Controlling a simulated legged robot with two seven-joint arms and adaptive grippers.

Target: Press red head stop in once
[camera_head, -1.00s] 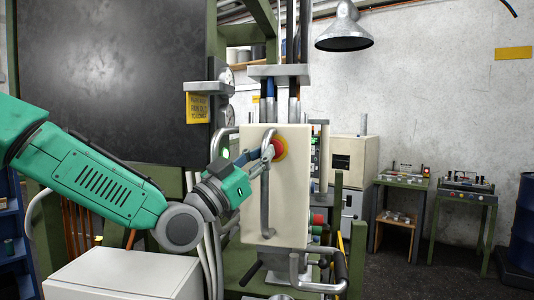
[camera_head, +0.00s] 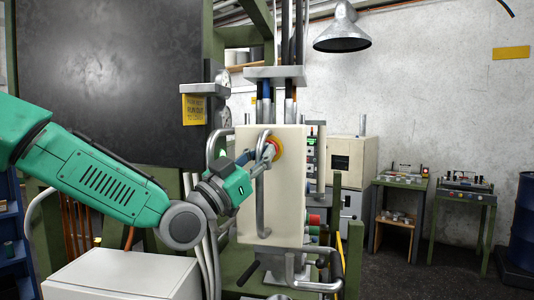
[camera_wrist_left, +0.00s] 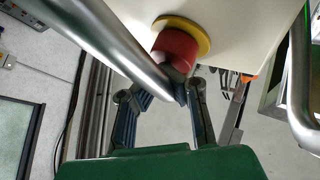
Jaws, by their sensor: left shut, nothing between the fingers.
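The red head stop (camera_head: 275,149) sits in a yellow ring on the front of a cream control box. In the left wrist view the red head (camera_wrist_left: 175,48) stands out from its yellow ring (camera_wrist_left: 201,36). My left gripper (camera_head: 267,153) is shut and empty, with its fingertips at the red head, beside the box's grey bar handle. In the left wrist view its fingertips (camera_wrist_left: 178,76) overlap the lower edge of the red head; I cannot tell whether they press on it. The fingers partly hide the head in the head view. My right gripper is out of view.
The vertical grey bar handle (camera_head: 261,205) runs close beside the stop, and the wrist view shows it (camera_wrist_left: 115,38) crossing near the fingers. A dark panel (camera_head: 110,75) stands behind my left arm.

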